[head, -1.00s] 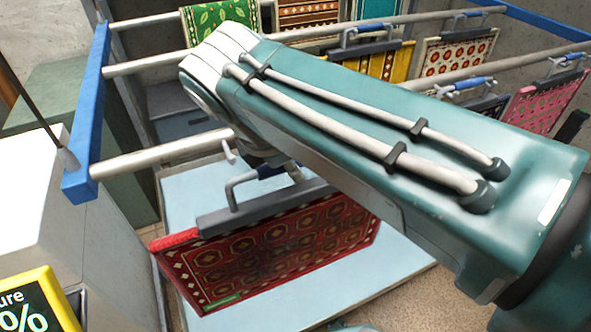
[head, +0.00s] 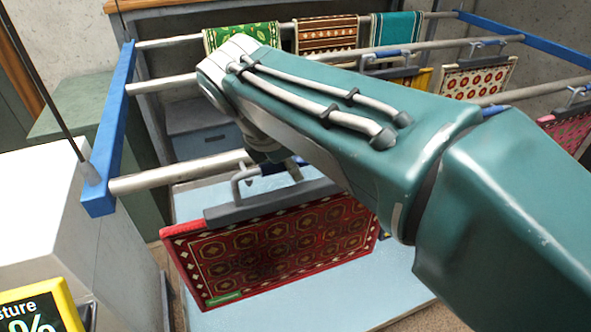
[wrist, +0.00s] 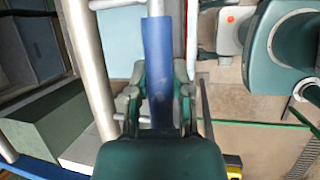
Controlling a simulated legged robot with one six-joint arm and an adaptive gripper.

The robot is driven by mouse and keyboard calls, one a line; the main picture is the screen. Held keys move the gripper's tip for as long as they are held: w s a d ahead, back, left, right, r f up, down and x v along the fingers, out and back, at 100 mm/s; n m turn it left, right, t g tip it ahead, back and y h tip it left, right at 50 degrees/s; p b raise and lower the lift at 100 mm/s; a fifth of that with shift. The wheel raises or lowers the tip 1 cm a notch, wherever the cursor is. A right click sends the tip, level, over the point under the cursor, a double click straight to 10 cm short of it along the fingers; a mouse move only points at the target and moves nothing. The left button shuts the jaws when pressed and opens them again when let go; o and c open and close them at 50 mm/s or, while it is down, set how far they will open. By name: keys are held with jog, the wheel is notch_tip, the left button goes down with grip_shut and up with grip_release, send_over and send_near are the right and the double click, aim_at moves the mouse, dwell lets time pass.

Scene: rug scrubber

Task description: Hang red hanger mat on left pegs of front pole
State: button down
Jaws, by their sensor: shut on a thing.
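The red hanger mat (head: 275,250), with a patterned center and red border, hangs from a grey hanger bar (head: 255,203) in the head view. The hanger's bent grey handle (head: 237,188) rises close below the front pole (head: 180,174). My gripper (wrist: 158,88) is shut on the hanger's blue grip (wrist: 158,50) in the wrist view. In the head view, my arm mostly hides the gripper and the right part of the front pole. The wrist view shows the pole (wrist: 88,60) just left of the blue grip. I cannot clearly make out the left pegs.
A blue end bar (head: 108,150) joins the poles at left. Other mats, such as a green one (head: 225,37) and a teal one (head: 397,38), hang on the poles behind. A white box (head: 50,215) and a yellow-framed display (head: 45,305) stand at left.

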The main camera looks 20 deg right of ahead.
jog(key=shift+w+f, duration=0.45)
jog(key=shift+w, duration=0.25)
jog(key=shift+w+f, duration=0.45)
jog(key=shift+w, duration=0.25)
jog(key=shift+w+f, duration=0.45)
jog(key=shift+w, duration=0.25)
jog(key=shift+c, duration=2.2)
grip_release()
jog(key=shift+f, duration=0.1)
